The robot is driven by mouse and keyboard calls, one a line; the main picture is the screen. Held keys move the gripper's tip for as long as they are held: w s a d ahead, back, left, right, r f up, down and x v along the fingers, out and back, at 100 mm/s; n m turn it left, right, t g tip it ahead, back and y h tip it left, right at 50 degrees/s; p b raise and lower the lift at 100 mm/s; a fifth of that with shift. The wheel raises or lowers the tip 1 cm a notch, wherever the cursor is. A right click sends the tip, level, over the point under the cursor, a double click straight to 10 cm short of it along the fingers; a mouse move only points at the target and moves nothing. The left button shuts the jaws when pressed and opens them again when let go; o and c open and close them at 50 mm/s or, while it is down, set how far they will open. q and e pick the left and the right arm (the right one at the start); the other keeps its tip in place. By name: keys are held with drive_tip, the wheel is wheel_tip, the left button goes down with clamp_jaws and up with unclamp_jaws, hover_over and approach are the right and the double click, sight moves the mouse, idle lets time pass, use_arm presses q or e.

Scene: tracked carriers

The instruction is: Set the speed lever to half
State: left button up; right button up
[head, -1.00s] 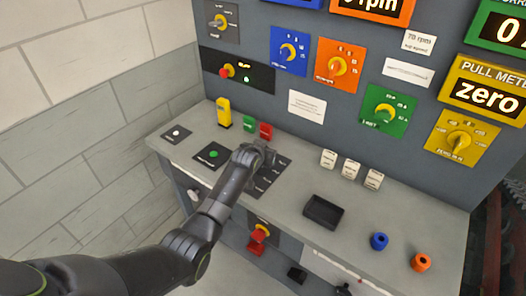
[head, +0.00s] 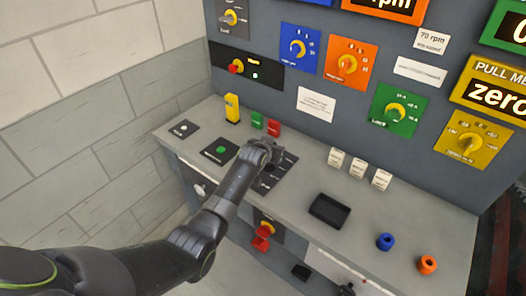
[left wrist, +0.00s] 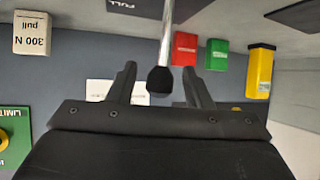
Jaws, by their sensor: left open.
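The speed lever shows in the left wrist view as a metal rod with a black knob (left wrist: 160,80). The knob is between the two fingers of my left gripper (left wrist: 160,88), which is open; no clear contact with either finger shows. In the head view my left gripper (head: 268,150) is over the dark lever plate (head: 272,180) on the console top. My gripper and forearm hide the lever there. The wrist view shows part of the plate with the word FULL (left wrist: 121,5). My right gripper is not in view.
Left of the plate is a panel with a green button (head: 220,150). A yellow block (head: 232,108), a green block (head: 257,120) and a red block (head: 273,127) stand behind. White weights (head: 358,167) and a black tray (head: 329,210) are to the right. The upright panel rises behind.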

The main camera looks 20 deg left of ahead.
use_arm(q)
drive_tip(key=v, duration=1.6)
drive_tip(key=shift+s+r+b, duration=0.2)
drive_tip(key=shift+s+b, duration=0.05)
drive_tip(key=shift+b, duration=0.2)
drive_tip(key=shift+d, duration=0.1)
